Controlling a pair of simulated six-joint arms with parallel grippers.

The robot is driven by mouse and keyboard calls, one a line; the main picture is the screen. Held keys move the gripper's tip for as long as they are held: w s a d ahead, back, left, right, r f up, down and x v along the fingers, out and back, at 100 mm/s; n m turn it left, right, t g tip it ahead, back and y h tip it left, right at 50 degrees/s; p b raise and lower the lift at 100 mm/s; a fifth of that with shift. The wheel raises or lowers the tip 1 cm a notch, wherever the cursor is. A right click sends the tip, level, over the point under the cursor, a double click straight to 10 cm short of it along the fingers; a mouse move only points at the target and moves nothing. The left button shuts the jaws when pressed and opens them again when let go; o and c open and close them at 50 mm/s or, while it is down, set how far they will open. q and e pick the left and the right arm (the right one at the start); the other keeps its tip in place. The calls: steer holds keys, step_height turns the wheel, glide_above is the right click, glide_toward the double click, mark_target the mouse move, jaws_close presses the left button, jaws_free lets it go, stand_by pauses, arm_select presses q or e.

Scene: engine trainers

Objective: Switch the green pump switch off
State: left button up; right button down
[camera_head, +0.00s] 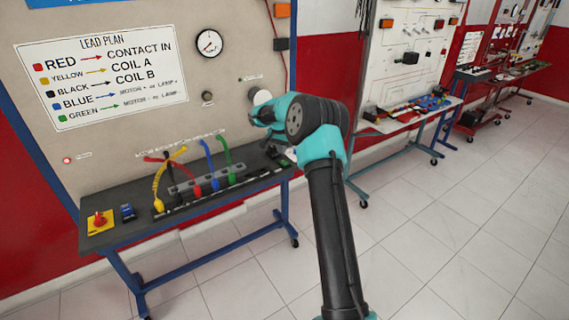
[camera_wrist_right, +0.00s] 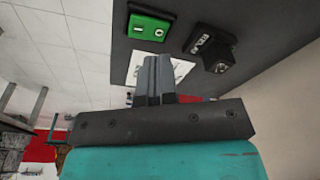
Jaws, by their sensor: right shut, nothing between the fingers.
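The green pump switch (camera_wrist_right: 150,27) shows in the right wrist view as a green rocker marked I and O, set in a dark panel. I cannot tell from this angle which side is pressed. My right gripper (camera_wrist_right: 155,66) is shut and empty. Its fingertips appear just below the switch in that view, over a white label (camera_wrist_right: 184,68), with a visible gap to the switch. My left gripper is not in view.
A black relay block (camera_wrist_right: 211,47) stands beside the switch. Yellow, red, blue and green leads (camera_head: 228,158) rise from the shelf (camera_head: 120,237). A red knob on a yellow plate (camera_head: 99,221) and a blue switch (camera_head: 127,211) sit at its left end. Other trainer benches stand at right.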

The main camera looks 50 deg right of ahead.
steer(key=shift+r, duration=1.4)
